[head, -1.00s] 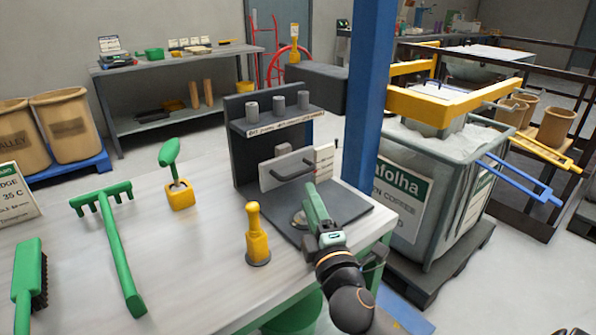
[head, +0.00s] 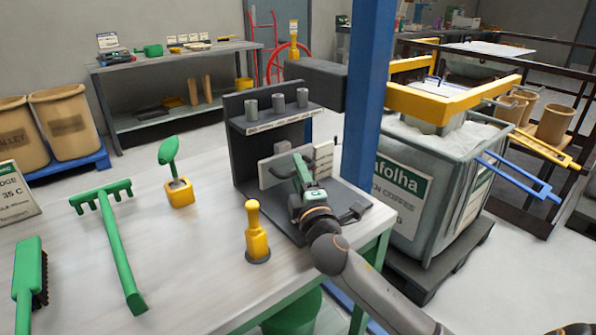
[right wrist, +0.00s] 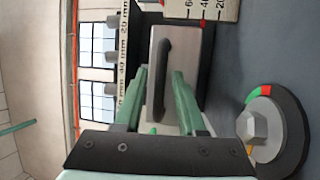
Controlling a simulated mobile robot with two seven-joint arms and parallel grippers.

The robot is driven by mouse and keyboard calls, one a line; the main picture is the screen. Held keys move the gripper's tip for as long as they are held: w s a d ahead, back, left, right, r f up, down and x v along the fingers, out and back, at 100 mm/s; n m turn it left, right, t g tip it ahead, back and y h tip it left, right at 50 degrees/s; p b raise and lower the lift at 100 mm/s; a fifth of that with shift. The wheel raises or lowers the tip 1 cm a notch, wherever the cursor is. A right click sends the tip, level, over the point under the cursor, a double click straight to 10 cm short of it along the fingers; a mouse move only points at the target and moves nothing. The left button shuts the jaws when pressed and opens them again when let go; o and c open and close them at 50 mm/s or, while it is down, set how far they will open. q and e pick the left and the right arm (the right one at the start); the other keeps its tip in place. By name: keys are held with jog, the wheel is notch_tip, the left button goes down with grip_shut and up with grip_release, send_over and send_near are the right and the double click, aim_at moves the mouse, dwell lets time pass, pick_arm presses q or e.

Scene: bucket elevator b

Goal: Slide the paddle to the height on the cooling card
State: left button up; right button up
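A pale plate, which I take as the paddle (head: 272,174), stands on the dark upright stand (head: 240,165). Its black bar handle (right wrist: 163,72) shows in the right wrist view. A white scale (right wrist: 222,8) with numbers 60, 40, 20 and a red mark is beside the plate; it also shows in the head view (head: 323,158). My right gripper (head: 299,165) has its green fingers open, one on each side of the handle's near end, with gaps visible. A card reading "DGE" and "35 C" (head: 15,192) stands at the table's left, partly cut off. My left gripper is not in view.
The stand's shelf (head: 275,125) carries grey cylinders above my gripper. A yellow-handled tool (head: 257,235) stands close left of my right arm. A round dial with a hex knob (right wrist: 258,128) lies on the base. A blue post (head: 368,90) rises just right of the stand.

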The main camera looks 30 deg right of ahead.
grip_shut()
dwell(1.2)
